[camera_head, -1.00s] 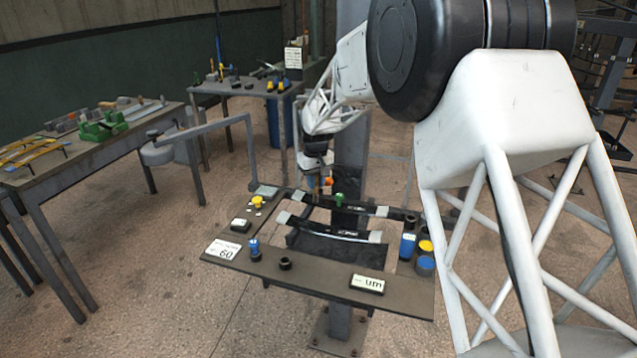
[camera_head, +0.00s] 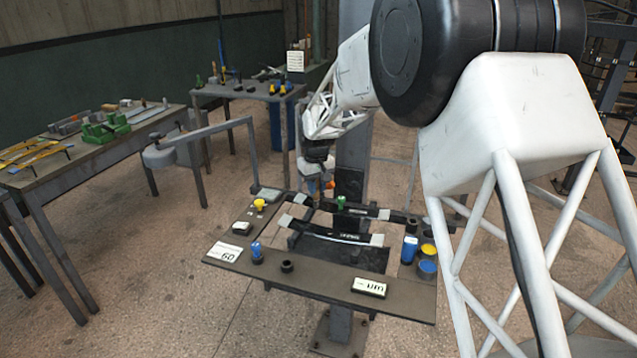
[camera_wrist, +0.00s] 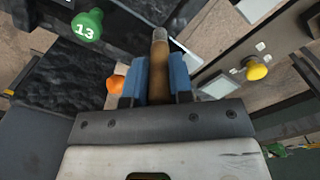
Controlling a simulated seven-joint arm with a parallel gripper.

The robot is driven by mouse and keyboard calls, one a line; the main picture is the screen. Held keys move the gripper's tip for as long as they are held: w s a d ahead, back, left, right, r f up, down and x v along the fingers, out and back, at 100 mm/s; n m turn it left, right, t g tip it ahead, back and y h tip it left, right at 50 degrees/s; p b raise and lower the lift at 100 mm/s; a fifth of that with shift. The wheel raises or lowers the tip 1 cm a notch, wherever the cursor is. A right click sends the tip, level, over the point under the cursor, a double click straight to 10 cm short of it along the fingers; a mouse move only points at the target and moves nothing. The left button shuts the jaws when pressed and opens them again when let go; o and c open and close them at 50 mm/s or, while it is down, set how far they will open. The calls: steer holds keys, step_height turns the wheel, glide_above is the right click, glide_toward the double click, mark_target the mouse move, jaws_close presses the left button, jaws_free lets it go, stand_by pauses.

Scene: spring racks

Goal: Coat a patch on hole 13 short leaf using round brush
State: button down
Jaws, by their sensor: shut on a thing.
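My gripper (camera_wrist: 159,82) is shut on the round brush (camera_wrist: 159,50), a brown handle with a grey end pointing away from the palm. In the head view my gripper (camera_head: 311,187) is low over the far left part of the rack, and the brush is too small to make out. A green knob marked 13 (camera_wrist: 87,24) is ahead and left of the brush in the wrist view; it also shows in the head view (camera_head: 340,202). Two dark leaves with pale ends, a far one (camera_head: 362,210) and a near one (camera_head: 334,235), span the rack. I cannot tell whether the brush touches a leaf.
An orange knob (camera_wrist: 115,84) is close beside my left finger. A yellow knob (camera_wrist: 257,71) stands to the right. The rack board (camera_head: 320,287) carries a blue knob (camera_head: 257,252), a black ring (camera_head: 287,266) and blue and yellow pots (camera_head: 427,267). Tables stand left and behind.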

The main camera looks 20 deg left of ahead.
steer(key=shift+r, duration=4)
steer(key=shift+d, duration=0.1)
steer(key=shift+d+f, duration=0.1)
steer(key=shift+d, duration=0.45)
